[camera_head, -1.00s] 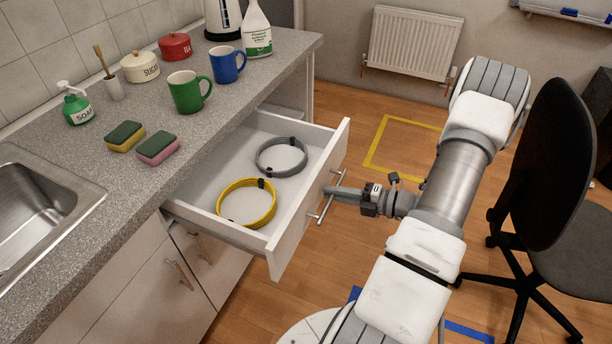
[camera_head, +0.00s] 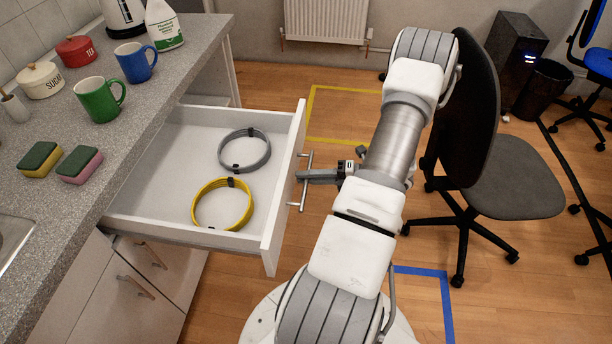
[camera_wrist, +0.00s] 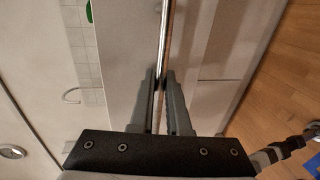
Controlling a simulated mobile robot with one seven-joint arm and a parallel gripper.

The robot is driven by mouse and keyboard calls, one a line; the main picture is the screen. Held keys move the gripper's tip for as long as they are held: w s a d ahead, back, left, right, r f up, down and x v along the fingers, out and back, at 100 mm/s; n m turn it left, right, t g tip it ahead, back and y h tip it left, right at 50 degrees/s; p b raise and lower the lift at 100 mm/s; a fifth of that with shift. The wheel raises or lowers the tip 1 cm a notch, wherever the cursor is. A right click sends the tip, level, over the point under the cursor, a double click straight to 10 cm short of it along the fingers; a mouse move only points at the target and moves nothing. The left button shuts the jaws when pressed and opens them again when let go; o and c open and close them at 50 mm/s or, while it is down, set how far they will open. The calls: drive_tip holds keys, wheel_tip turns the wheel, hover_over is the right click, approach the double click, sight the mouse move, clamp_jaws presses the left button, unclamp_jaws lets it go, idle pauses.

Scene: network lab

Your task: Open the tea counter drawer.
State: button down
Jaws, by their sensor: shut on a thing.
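The tea counter drawer (camera_head: 283,200) stands pulled well out from under the speckled grey counter. A coil of yellow cable (camera_head: 222,205) and a coil of grey cable (camera_head: 244,150) lie inside it. The drawer's metal bar handle (camera_head: 304,188) is on its front panel. My gripper (camera_head: 302,177) reaches it from the right and is shut on the bar about midway along. In the wrist view the bar handle (camera_wrist: 166,30) runs between the two fingers of my gripper (camera_wrist: 160,84).
The counter (camera_head: 150,125) holds a green mug (camera_head: 97,100), a blue mug (camera_head: 134,64), two sponges, pots and a spray bottle. An office chair (camera_head: 500,185) stands close to the right of my arm. Wooden floor between drawer and chair is partly free.

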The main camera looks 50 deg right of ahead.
drive_tip(key=c, duration=0.9)
unclamp_jaws()
drive_tip(key=v, duration=1.7)
drive_tip(key=shift+s+d+p, duration=0.15)
drive_tip(key=shift+d+p, duration=0.05)
drive_tip(key=shift+p, duration=0.15)
drive_tip(key=shift+r, duration=0.1)
